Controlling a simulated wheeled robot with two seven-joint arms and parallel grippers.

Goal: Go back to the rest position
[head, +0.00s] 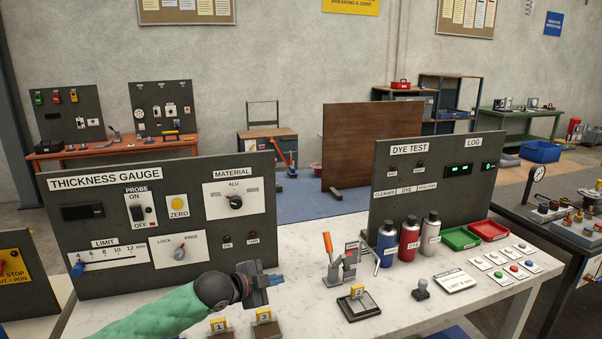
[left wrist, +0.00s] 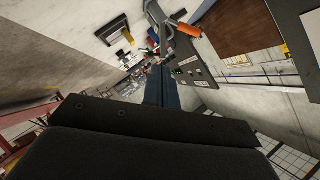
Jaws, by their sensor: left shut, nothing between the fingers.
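My left gripper (head: 276,280) is above the white table, in front of the thickness gauge panel (head: 160,215). Its blue fingers are closed together with nothing between them. In the left wrist view the shut fingers (left wrist: 163,85) point away from the camera over the table. My left arm comes in from the bottom left with a green sleeve. My right gripper does not show in either view. No flanged spool can be made out for certain.
The orange-handled clamp (head: 338,260) stands right of my gripper. Beyond it are several bottles (head: 408,240), the dye test panel (head: 432,170), a green tray (head: 460,238) and a red tray (head: 489,230). Blocks numbered 1 (head: 218,326) and 3 (head: 265,316) sit below my gripper.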

